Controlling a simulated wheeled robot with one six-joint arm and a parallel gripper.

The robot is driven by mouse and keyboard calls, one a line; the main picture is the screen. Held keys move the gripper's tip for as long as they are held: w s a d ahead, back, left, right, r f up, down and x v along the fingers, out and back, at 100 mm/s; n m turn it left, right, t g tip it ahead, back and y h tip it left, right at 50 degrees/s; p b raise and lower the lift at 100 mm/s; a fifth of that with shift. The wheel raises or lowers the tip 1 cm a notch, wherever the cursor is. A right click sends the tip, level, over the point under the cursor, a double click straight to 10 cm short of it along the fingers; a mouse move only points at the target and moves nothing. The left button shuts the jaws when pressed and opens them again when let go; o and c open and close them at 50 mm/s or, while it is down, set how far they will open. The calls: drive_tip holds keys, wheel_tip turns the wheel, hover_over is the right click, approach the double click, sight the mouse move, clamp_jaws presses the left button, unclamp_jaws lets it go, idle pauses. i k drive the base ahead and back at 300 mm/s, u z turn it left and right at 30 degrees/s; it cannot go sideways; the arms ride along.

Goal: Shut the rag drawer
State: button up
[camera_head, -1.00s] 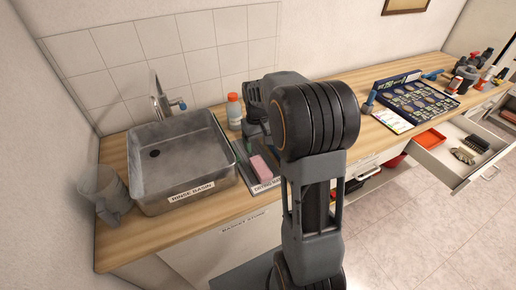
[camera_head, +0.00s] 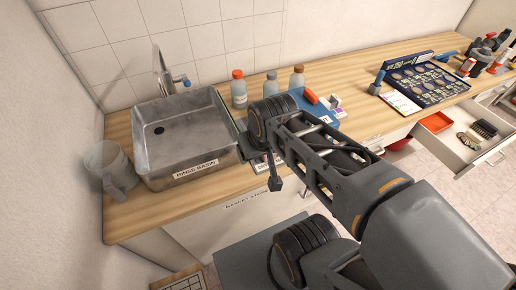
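An open drawer (camera_head: 480,158) sticks out of the counter front at the right, holding an orange tray (camera_head: 435,122) and brush-like items (camera_head: 484,129). I cannot read a label on it, so I cannot tell whether it is the rag drawer. A second drawer (camera_head: 506,106) seems open beyond it, cut by the picture edge. My gripper (camera_head: 275,184) seems to hang at the counter's front edge, right of the basin, well left of the drawers. Its fingers are too small and partly hidden to tell open from shut.
A steel rinse basin (camera_head: 186,136) and a clear jug (camera_head: 108,170) stand at the left. Several bottles (camera_head: 239,90) stand behind my arm. A blue test board (camera_head: 424,80) lies on the counter (camera_head: 365,113). Pale floor lies before the drawers.

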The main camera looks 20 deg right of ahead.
sight(460, 159)
drive_tip(key=u, duration=0.35)
drive_tip(key=k, duration=1.85)
drive_tip(key=z, duration=2.25)
drive_tip(key=i, duration=0.7)
drive_tip(key=u, duration=0.6)
drive_tip(key=i, duration=0.8)
drive_tip(key=z, duration=0.25)
